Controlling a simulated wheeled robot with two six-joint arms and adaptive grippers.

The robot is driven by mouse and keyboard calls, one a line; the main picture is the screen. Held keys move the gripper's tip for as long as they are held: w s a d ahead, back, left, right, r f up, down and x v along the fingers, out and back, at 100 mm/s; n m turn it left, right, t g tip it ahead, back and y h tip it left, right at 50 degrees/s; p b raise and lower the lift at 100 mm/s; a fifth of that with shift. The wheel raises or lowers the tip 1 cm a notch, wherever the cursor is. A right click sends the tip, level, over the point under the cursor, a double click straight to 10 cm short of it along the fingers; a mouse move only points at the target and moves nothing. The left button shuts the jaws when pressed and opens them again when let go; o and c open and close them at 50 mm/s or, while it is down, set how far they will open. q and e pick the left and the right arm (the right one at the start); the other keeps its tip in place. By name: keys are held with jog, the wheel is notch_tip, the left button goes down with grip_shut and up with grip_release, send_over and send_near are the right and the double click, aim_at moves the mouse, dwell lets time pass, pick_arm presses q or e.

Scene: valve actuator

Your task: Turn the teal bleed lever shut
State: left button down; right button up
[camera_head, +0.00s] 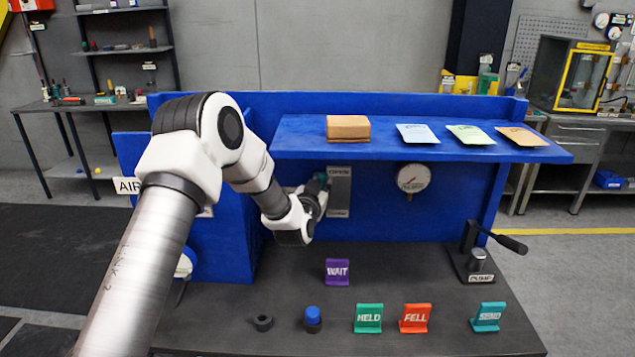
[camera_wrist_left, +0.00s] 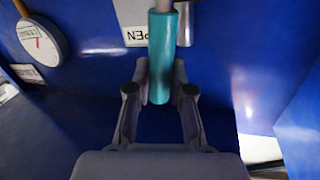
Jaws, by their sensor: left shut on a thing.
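The teal bleed lever (camera_wrist_left: 161,50) is a teal sleeve on a pale rod; it stands upright in the left wrist view. My left gripper (camera_wrist_left: 160,88) has a finger on each side of the lever's end and is shut on it. In the head view the gripper (camera_head: 318,192) is at the blue back panel under the shelf, and only a bit of teal shows there. The grey plate (camera_head: 339,190) behind the lever bears labels; one reads OPEN, upside down in the wrist view (camera_wrist_left: 135,36). My right gripper is not in view.
A blue shelf (camera_head: 290,145) overhangs my gripper, with a brown box (camera_head: 348,128) and several cards. A gauge (camera_head: 412,178) is right of the plate. A black-handled pump (camera_head: 478,258) stands at the right. WAIT (camera_head: 337,272), HELD (camera_head: 368,318) and FELL (camera_head: 415,318) signs stand on the bench.

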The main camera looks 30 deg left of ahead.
pick_arm(q)
jog(key=w+d+f+m+g+y+p, duration=0.2)
jog(key=d+f+m, duration=0.4)
jog(key=m, duration=0.7)
jog(key=shift+w+f+g+y+p, duration=0.3)
jog(key=shift+w+f+g+p, duration=0.65)
jog(key=shift+f+p, duration=0.2)
